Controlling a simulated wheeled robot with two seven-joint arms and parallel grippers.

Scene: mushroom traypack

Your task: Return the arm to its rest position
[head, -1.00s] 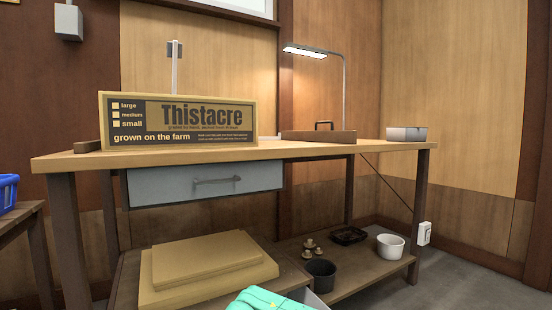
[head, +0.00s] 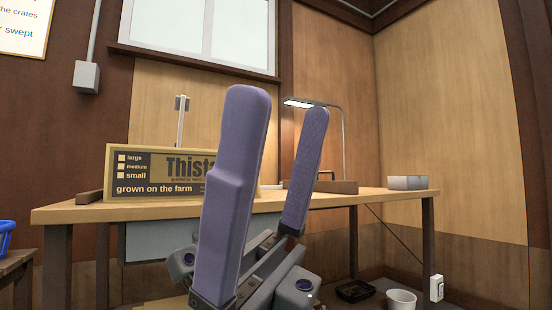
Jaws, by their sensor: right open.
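My right gripper (head: 272,165) stands large in the middle of the head view, its two purple-grey fingers pointing up. The fingers are apart with nothing between them. It is in front of the wooden workbench (head: 375,194) and hides part of the sign (head: 150,172) and most of the drawer front. I cannot see whether it touches anything, but it looks well nearer to me than the bench. My left gripper is not in view.
A wooden tray (head: 335,187) and a grey box (head: 407,183) are on the bench, under a lit lamp (head: 312,104). A blue crate (head: 6,237) is at the far left.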

